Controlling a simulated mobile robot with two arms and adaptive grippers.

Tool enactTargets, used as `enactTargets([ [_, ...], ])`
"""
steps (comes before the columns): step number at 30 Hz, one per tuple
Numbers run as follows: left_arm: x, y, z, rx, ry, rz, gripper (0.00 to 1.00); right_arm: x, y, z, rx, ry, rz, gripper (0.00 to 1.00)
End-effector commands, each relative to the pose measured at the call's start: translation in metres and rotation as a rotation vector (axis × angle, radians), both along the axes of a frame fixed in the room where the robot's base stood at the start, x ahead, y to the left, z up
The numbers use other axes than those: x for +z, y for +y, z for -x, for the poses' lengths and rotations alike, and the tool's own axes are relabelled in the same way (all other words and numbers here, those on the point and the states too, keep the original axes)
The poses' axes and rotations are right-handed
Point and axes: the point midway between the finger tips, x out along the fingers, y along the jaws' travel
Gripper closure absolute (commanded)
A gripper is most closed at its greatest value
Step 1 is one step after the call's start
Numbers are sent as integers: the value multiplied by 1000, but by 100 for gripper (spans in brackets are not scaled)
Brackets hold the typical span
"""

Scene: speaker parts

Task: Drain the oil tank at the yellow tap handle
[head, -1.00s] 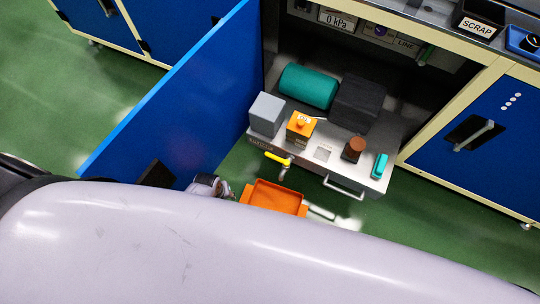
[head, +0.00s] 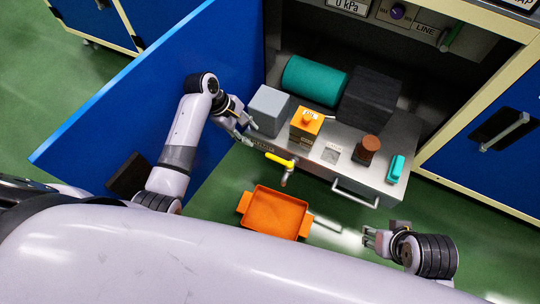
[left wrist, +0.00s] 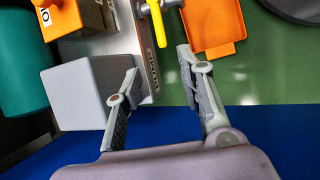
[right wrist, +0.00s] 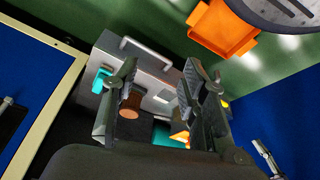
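The yellow tap handle (head: 280,159) sits on the front of the grey metal unit, above a downturned spout (head: 284,179). An orange tray (head: 273,214) lies on the floor below the spout. My left gripper (head: 244,138) is open and empty, left of the handle and beside the grey block (head: 269,110). In the left wrist view, the handle (left wrist: 158,24) is beyond the open fingers (left wrist: 160,62), not touching them. My right gripper (head: 367,238) is open and empty, right of the tray. The right wrist view shows its fingers (right wrist: 158,78) apart, with the unit beyond.
The unit carries a teal cylinder (head: 314,81), a dark block (head: 368,98), an orange-topped box (head: 305,126), a brown knob (head: 367,149) and a teal piece (head: 396,168). A blue cabinet door (head: 150,90) stands open at left. Green floor is free around the tray.

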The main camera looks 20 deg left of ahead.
Motion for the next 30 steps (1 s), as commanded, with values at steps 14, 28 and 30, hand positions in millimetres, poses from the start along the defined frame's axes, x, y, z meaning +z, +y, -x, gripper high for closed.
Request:
enactTargets([
  [14,-74,-33,-7,-3,0,-1,64,6,15,-49,19,-251,-50,60],
  [28,-114,-51,-12,-3,1,-1,64,62,44,-129,53,-726,-155,60],
  [30,-120,-53,-13,-3,0,-1,64,74,49,-137,57,-800,-172,60],
])
